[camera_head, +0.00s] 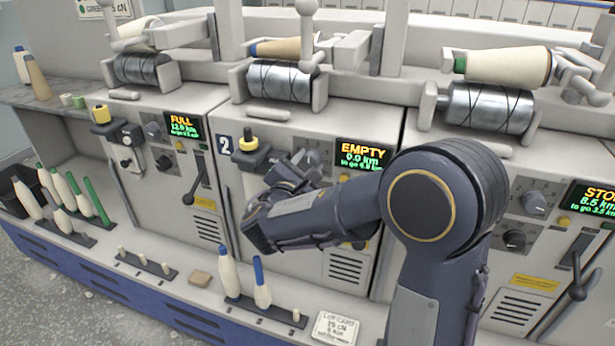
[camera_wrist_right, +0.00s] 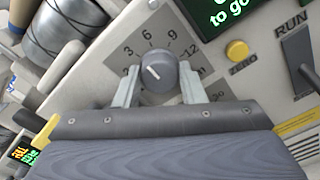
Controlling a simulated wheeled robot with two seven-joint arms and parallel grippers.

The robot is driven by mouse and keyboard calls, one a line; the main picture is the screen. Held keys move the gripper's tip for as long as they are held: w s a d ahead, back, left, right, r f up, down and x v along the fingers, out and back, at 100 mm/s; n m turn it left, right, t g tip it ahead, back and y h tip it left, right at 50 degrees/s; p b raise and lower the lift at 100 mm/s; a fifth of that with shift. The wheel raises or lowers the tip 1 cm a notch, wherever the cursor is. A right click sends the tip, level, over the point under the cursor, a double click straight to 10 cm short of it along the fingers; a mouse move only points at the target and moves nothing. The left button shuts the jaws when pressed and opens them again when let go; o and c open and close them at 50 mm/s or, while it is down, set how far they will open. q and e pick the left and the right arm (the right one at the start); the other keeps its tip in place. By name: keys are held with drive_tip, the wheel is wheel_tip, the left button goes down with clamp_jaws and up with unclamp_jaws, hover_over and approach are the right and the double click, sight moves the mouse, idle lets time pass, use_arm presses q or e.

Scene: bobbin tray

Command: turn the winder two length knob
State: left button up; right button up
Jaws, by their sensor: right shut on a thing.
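Winder two is the middle unit, marked with a "2" plate (camera_head: 224,144). Its length knob (camera_wrist_right: 158,73) is a round grey dial with a white pointer line, on a dark scale marked 3, 6, 9 and 12. The pointer tilts to the upper left in the wrist view. My right gripper (camera_wrist_right: 160,86) is shut on the knob, one finger on each side. In the head view the right gripper (camera_head: 296,166) reaches the panel and largely hides the knob. The winder's display (camera_head: 362,155) reads EMPTY, 0.0 km. My left gripper is not in view.
A yellow button (camera_wrist_right: 237,50) labelled ZERO and the RUN lever (camera_wrist_right: 303,60) are right of the knob. Blue-tipped bobbins (camera_head: 261,283) stand on the ledge below. Neighbouring winders flank this one.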

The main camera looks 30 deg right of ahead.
drive_tip(key=m+b, duration=0.3)
drive_tip(key=b, duration=0.1)
drive_tip(key=m+b, duration=0.3)
drive_tip(key=b, duration=0.1)
drive_tip(key=m+b, duration=0.3)
drive_tip(key=b, duration=0.1)
drive_tip(key=shift+f+m+b, duration=0.25)
drive_tip(key=shift+m+b, duration=0.15)
drive_tip(key=shift+r+m+b, duration=0.2)
drive_tip(key=shift+m+b, duration=0.8)
drive_tip(key=shift+b, duration=0.2)
drive_tip(key=o, duration=1)
drive_tip(key=shift+r, duration=0.1)
